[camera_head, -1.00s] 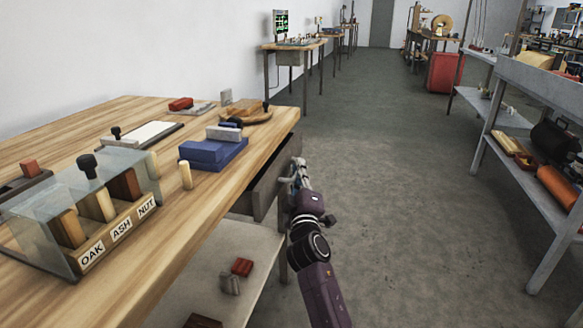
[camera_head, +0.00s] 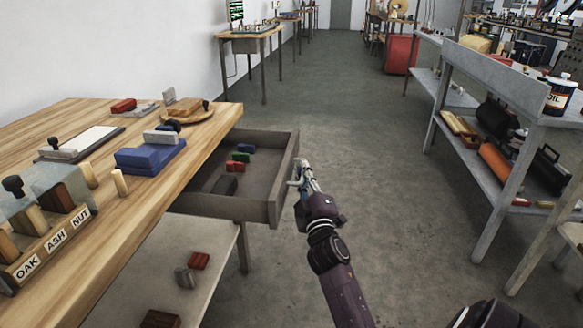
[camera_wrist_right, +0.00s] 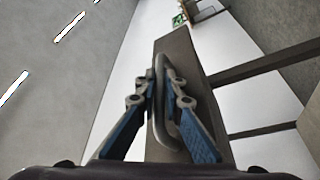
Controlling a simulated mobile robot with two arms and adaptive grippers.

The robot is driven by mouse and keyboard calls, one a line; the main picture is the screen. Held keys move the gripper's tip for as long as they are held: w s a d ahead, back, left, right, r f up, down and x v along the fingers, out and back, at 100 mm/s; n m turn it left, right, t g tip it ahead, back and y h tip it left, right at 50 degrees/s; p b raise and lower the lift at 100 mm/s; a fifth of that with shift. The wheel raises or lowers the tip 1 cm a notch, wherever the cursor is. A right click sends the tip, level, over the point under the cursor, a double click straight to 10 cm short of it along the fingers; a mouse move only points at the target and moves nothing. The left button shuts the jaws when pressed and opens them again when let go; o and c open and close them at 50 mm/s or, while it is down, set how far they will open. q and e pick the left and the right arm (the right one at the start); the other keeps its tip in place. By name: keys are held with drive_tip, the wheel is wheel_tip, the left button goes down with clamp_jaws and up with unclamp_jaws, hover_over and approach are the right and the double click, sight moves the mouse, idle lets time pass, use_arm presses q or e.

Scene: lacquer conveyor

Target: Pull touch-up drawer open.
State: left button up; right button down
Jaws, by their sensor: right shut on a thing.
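The touch-up drawer (camera_head: 264,212) is grey and stands well out from under the wooden bench top. Inside it lie several small blocks, among them a blue one (camera_head: 246,149), a red one (camera_head: 236,166) and a dark one (camera_head: 224,185). My right gripper (camera_head: 299,177) is at the outer face of the drawer front. In the right wrist view its fingers are closed around the metal handle (camera_wrist_right: 167,125) on the drawer front (camera_wrist_right: 180,75). My left gripper is not in view.
The wooden bench (camera_head: 120,215) carries a blue block (camera_head: 150,158) and a rack (camera_head: 52,247) labelled OAK, ASH and NUT. A lower shelf (camera_head: 140,275) holds small blocks. Grey shelving (camera_head: 470,165) stands at the right. The floor (camera_head: 370,170) between is clear.

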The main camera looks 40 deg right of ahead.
drive_tip(key=shift+s+d+f, duration=0.1)
drive_tip(key=shift+s+d, duration=0.3)
drive_tip(key=shift+s, duration=0.1)
drive_tip(key=c, duration=2.3)
unclamp_jaws()
drive_tip(key=v, duration=1.2)
